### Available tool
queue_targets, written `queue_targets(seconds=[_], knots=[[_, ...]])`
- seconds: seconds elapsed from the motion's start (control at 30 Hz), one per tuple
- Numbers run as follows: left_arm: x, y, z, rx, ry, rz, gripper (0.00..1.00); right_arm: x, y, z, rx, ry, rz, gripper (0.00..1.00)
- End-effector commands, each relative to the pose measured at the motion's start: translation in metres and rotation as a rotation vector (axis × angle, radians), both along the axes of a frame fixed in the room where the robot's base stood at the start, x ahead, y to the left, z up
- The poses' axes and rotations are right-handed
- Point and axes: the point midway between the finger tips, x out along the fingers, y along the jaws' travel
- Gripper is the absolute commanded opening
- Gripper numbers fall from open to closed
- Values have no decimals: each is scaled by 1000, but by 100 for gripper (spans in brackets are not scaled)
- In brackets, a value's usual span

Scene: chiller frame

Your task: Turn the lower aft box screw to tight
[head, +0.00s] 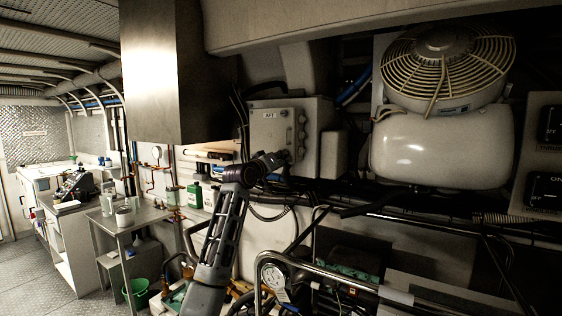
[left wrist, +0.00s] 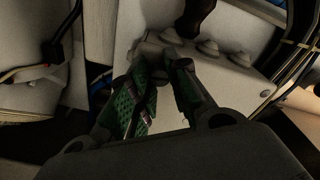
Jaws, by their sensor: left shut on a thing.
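The grey aft box (head: 272,128), labelled AFT, is on the wall in the middle of the head view, with screws down the right edge of its front. My left gripper (head: 284,158) is at the lower right corner of that front, at the lower aft box screw. In the left wrist view its green-padded fingers (left wrist: 163,62) are closed together at the box face (left wrist: 145,50). The fingers mostly hide the lower screw between their tips. The screw's tightness cannot be seen. My right gripper is not in view.
A white tank (head: 440,150) with a round fan guard (head: 447,60) is right of the box. A metal duct (head: 160,75) hangs to the left. Pipes, hoses and a gauge (head: 272,275) crowd the space below. A small steel table (head: 125,218) stands at left.

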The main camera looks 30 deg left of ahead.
Motion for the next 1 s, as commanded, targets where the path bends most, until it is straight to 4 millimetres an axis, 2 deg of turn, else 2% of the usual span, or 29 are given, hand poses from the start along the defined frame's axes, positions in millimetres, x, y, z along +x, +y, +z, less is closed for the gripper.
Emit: queue_targets(seconds=[0.3,0.73,0.77,0.9,1.0], knots=[[1,0,-2,107,-4,-1,0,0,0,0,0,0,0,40],[1,0,-1,117,-6,-1,0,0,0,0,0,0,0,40],[1,0,-1,116,-6,-1,22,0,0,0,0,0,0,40],[0,0,-1,116,-7,0,40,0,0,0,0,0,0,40],[0,0,0,116,-8,-1,42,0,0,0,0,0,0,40]])
